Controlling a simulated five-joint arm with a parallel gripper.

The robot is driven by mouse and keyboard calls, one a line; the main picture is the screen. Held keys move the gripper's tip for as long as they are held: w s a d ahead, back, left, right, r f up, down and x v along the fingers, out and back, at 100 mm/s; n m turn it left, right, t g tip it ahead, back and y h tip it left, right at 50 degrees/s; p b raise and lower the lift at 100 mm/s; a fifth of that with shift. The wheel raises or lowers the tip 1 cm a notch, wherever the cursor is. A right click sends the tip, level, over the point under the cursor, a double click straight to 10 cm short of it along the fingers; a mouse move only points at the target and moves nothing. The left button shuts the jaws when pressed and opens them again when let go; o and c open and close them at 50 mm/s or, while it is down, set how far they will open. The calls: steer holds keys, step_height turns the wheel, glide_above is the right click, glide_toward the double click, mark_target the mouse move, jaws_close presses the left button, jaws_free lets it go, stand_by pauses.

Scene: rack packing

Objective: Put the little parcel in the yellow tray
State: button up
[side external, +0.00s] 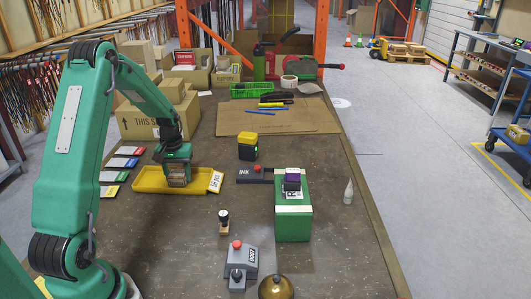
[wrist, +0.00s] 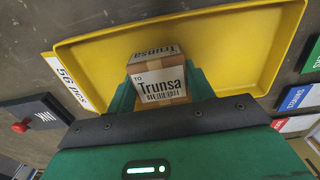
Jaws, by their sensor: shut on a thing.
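The little parcel is a small brown cardboard box with a white "Trunsa" label (wrist: 160,82). In the wrist view it sits between the two green fingers of my gripper (wrist: 158,95), which is shut on it. The yellow tray (wrist: 245,50) lies behind and beneath the parcel in that view. In the side view, my gripper (side external: 177,178) is over the middle of the yellow tray (side external: 150,180), with the parcel (side external: 178,182) low within the tray's outline. I cannot tell whether the parcel touches the tray floor.
A white tag (side external: 216,182) is on the tray's right end. Several coloured cards (side external: 115,176) lie left of the tray. A yellow-and-black block (side external: 247,147), an ink pad (side external: 252,174), a stamp (side external: 224,221) and a green box (side external: 293,215) stand to the right. Cartons (side external: 150,120) stand behind.

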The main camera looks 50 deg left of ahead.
mark_target(178, 173)
steer(key=shift+f, duration=0.15)
steer(key=o, duration=1)
step_height(178, 173, up, 12)
steer(key=shift+r, duration=0.2)
steer(key=shift+d, duration=0.1)
stand_by(0.4)
